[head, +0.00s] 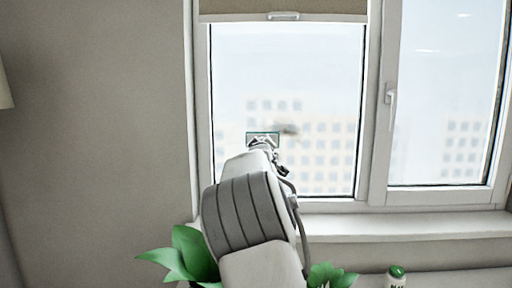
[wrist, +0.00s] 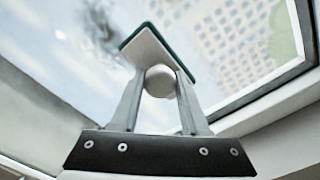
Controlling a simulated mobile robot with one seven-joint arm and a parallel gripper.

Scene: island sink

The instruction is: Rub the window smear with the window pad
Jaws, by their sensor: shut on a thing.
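The window pad (head: 263,134) is a small flat rectangle with a green edge, held up in front of the left window pane. In the wrist view the window pad (wrist: 155,48) shows a white back, a green rim and a round pale knob. My gripper (head: 262,144) is shut on that knob, with one finger on each side in the wrist view (wrist: 160,85). I cannot tell whether the pad touches the glass.
A white window frame (head: 375,100) surrounds the panes, with a handle (head: 390,95) on the right sash. A rolled blind (head: 240,7) hangs at the top. Below are a sill (head: 400,226), green leaves (head: 185,257) and a green-capped bottle (head: 396,275).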

